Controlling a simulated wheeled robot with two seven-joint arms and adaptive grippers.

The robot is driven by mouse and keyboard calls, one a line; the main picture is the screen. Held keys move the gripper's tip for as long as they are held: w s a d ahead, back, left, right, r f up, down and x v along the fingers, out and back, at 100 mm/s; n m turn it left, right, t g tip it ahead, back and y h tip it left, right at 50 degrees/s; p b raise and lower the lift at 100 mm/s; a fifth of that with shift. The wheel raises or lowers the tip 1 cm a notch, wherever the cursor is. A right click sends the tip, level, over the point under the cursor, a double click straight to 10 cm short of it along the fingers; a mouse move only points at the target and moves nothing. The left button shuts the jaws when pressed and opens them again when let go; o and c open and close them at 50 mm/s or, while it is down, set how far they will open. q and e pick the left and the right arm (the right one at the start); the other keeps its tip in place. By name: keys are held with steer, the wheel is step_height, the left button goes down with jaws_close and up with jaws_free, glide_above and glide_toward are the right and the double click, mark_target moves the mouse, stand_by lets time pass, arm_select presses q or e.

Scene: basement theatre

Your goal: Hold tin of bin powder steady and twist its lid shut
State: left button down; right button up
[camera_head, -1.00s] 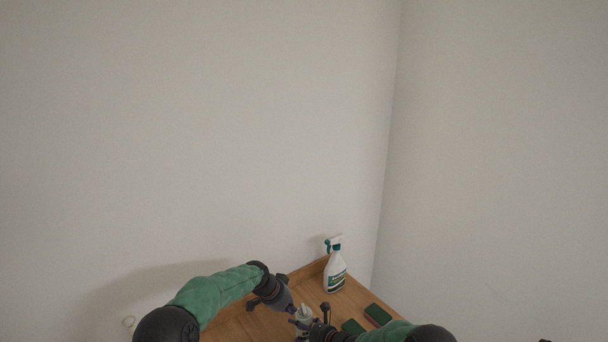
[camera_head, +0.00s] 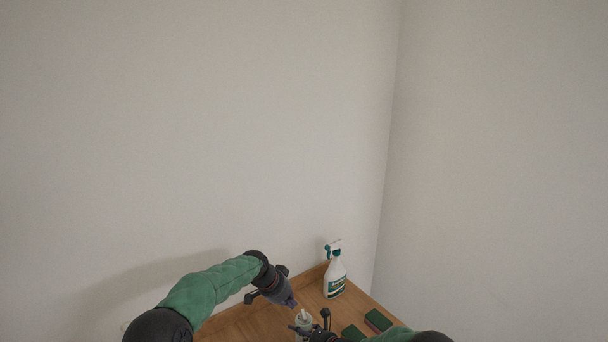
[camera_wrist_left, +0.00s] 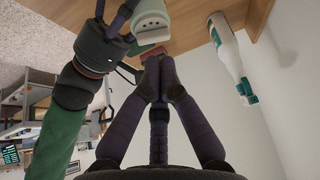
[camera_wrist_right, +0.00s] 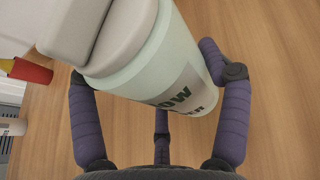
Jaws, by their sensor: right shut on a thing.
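The pale green-white tin of bin powder (camera_head: 303,322) stands at the front of the wooden worktop, mostly hidden in the head view. It fills the right wrist view (camera_wrist_right: 165,70), where dark print shows on its side. Its grey-white lid (camera_wrist_right: 105,35) with a raised grip sits on top. My right gripper (camera_wrist_right: 145,68) is shut on the tin, one finger on each side. My left gripper (camera_head: 291,303) is just left of and above the tin, apart from it. In the left wrist view its fingertips (camera_wrist_left: 158,64) meet with nothing visible between them.
A spray bottle (camera_head: 335,276) stands at the back of the worktop (camera_head: 255,325), by the wall. Two green sponges (camera_head: 378,320) (camera_head: 353,332) lie to the right of the tin. A red and yellow thing (camera_wrist_right: 30,71) shows in the right wrist view. Bare wood lies left of the tin.

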mark_target(297, 318)
arm_select(q)
steer(key=shift+s+d+f, duration=0.2)
steer(key=shift+s+f, duration=0.2)
steer(key=shift+f, duration=0.65)
steer(key=shift+s+d+f, duration=0.25)
steer(key=shift+s+f, duration=0.1)
steer(key=shift+f, duration=0.65)
steer(key=shift+s+d+f, duration=0.2)
steer(key=shift+s+f, duration=0.2)
steer(key=shift+f, duration=0.65)
steer(key=shift+w+d, duration=0.35)
steer(key=shift+w, duration=0.2)
steer(key=shift+w+a, duration=0.35)
steer(key=shift+a, duration=0.1)
steer(key=shift+w+a, duration=0.25)
steer(key=shift+w, duration=0.3)
steer(key=shift+a, duration=0.15)
